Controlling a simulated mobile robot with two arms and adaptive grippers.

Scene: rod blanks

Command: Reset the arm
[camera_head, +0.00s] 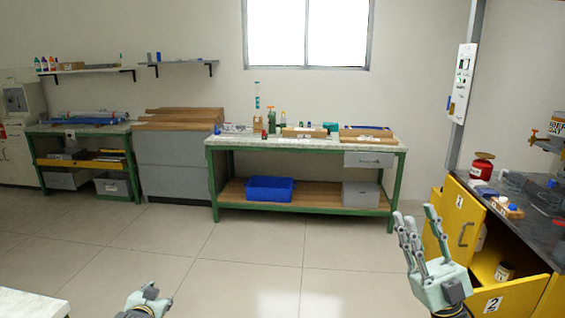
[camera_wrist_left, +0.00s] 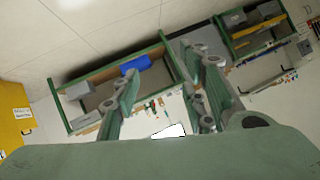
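My left gripper (camera_head: 147,298) shows at the bottom of the head view, left of centre, above the tiled floor. In the left wrist view my left gripper (camera_wrist_left: 160,85) has its fingers spread apart with nothing between them. My right gripper (camera_head: 424,245) is raised at the right of the head view, its fingers extended upward and apart, and it holds nothing. It is in front of the yellow cabinet (camera_head: 457,225) from this viewpoint. No rod blank can be made out clearly.
A green-framed workbench (camera_head: 222,145) with small items and a blue bin (camera_head: 270,189) stands at the back wall. A pale table corner (camera_head: 30,304) is at the lower left. The middle floor is clear.

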